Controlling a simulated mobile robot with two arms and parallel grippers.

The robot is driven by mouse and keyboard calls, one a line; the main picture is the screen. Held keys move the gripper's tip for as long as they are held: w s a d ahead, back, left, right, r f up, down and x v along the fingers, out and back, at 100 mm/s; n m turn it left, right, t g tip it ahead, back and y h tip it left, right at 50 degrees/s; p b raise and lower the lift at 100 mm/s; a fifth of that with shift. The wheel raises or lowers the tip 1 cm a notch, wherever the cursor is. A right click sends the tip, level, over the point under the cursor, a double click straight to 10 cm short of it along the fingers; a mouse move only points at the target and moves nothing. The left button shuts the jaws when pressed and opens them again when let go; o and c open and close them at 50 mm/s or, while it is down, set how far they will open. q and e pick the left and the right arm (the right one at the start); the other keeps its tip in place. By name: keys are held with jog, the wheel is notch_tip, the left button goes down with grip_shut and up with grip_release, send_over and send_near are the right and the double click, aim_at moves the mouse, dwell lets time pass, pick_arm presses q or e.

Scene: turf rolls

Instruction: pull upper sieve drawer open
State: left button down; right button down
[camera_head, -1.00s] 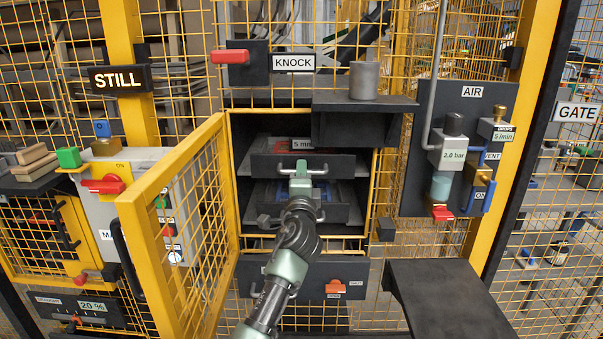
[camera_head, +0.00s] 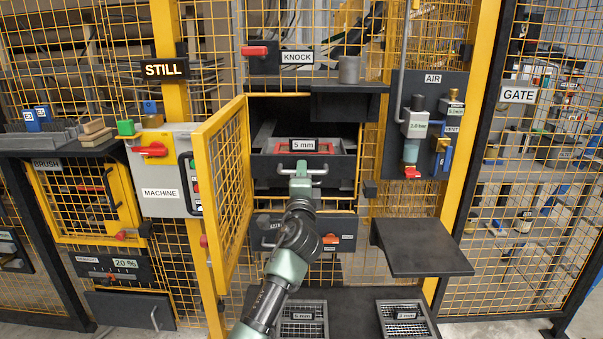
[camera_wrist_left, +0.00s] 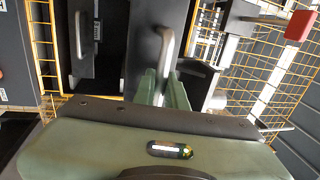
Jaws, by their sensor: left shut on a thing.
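The upper sieve drawer (camera_head: 268,166) stands out of the cabinet behind the open yellow mesh door (camera_head: 222,160). Its 5 mm label and the red-rimmed sieve (camera_head: 325,147) inside show in the head view. My left gripper (camera_head: 301,172) is shut on the drawer's metal handle (camera_head: 285,172). The left wrist view shows the fingers (camera_wrist_left: 163,88) around the handle (camera_wrist_left: 166,45). A lower drawer (camera_head: 335,195) sits beneath and is mostly hidden by the upper drawer and my arm. My right gripper is not in view.
The mesh door stands open just left of my arm. A dark shelf (camera_head: 345,86) with a grey cylinder (camera_head: 349,69) juts out above right. A dark slanted platform (camera_head: 422,247) is at lower right. Two labelled sieves (camera_head: 408,312) lie low in front.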

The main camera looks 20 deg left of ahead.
pick_arm(q)
jog(key=shift+s+d, duration=0.1)
jog(key=shift+s, duration=0.2)
jog(key=c, duration=1.5)
grip_release()
jog(key=shift+o, duration=0.2)
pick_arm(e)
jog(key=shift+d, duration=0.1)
pick_arm(q)
jog(key=v, duration=0.7)
jog(key=shift+s, duration=0.35)
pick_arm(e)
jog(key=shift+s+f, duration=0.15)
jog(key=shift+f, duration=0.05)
pick_arm(q)
jog(key=shift+d+f, duration=0.1)
jog(key=shift+f, duration=0.15)
